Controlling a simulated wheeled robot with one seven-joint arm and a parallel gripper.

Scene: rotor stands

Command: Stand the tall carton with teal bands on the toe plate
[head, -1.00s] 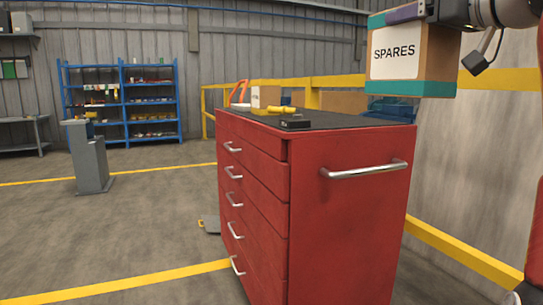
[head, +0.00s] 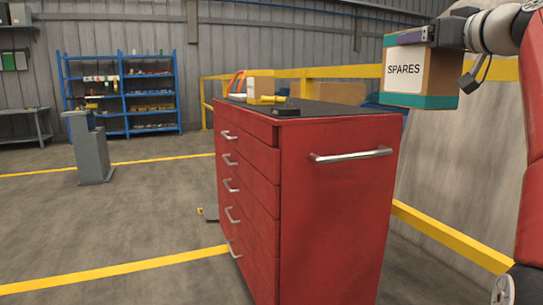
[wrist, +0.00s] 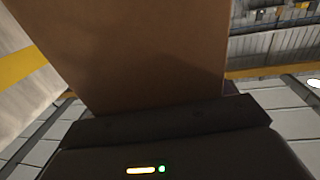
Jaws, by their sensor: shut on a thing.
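The tall carton with teal bands (head: 441,74) is up in the air at the upper right of the head view, roughly upright, with a white "SPARES" label facing left. My gripper (head: 425,37) is shut on its upper part. In the wrist view the carton's plain brown side (wrist: 140,50) fills the middle, above the dark gripper body; the fingertips are hidden there. A low grey plate (head: 209,213) with a bit of yellow shows on the floor past the red cabinet. It may be the toe plate; the cabinet hides most of it.
A grey pedestal (head: 90,150) and blue shelves (head: 120,95) stand farther left. A yellow rail (head: 340,83) runs behind.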

